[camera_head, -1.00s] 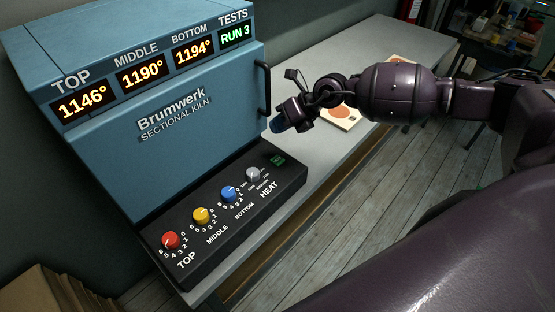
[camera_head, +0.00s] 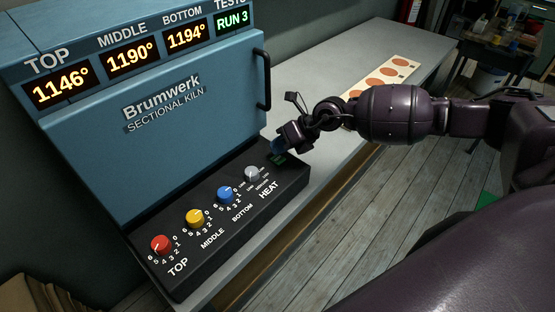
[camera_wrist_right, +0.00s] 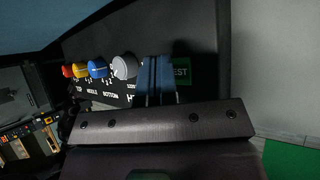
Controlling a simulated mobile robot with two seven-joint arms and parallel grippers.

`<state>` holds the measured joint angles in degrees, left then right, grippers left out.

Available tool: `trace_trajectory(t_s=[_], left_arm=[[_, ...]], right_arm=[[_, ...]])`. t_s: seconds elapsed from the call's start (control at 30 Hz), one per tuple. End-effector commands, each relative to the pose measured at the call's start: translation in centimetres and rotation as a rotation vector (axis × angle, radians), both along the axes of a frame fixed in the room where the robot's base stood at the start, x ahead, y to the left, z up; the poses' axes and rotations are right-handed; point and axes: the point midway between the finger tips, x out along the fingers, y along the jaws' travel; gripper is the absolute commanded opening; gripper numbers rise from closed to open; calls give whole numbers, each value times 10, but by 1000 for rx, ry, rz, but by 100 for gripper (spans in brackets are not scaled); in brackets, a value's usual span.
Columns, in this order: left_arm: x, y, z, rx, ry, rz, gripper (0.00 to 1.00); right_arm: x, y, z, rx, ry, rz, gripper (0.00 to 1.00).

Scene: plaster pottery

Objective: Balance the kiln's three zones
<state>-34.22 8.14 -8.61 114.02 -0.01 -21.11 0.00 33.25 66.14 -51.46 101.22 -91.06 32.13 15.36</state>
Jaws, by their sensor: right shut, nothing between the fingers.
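The blue kiln (camera_head: 80,150) shows TOP 1146°, MIDDLE 1190°, BOTTOM 1194° and RUN 3 under TESTS. On its black control panel (camera_head: 215,262) are a red knob (camera_head: 160,245), a yellow knob (camera_head: 194,218), a blue knob (camera_head: 225,194) and a grey HEAT knob (camera_head: 251,173). A green TEST button (camera_wrist_right: 181,74) sits at the panel's far end. My right gripper (camera_head: 277,147) is shut and empty, just over the button. In the right wrist view its blue fingers (camera_wrist_right: 156,75) partly cover the button; contact cannot be told. My left gripper is out of view.
A pale board (camera_head: 398,67) with orange-brown discs lies on the grey bench (camera_head: 325,85) behind my right arm. The kiln door has a black handle (camera_head: 263,80). A cluttered dark table (camera_head: 500,50) stands at the back right.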

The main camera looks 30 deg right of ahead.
Motion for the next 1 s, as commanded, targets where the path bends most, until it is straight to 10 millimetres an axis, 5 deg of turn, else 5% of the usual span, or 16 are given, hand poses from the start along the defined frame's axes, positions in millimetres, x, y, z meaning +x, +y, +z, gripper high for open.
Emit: trace_trajectory(t_s=[1.0], left_arm=[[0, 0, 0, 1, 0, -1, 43]], right_arm=[[0, 0, 0, 0, 0, 0, 0]])
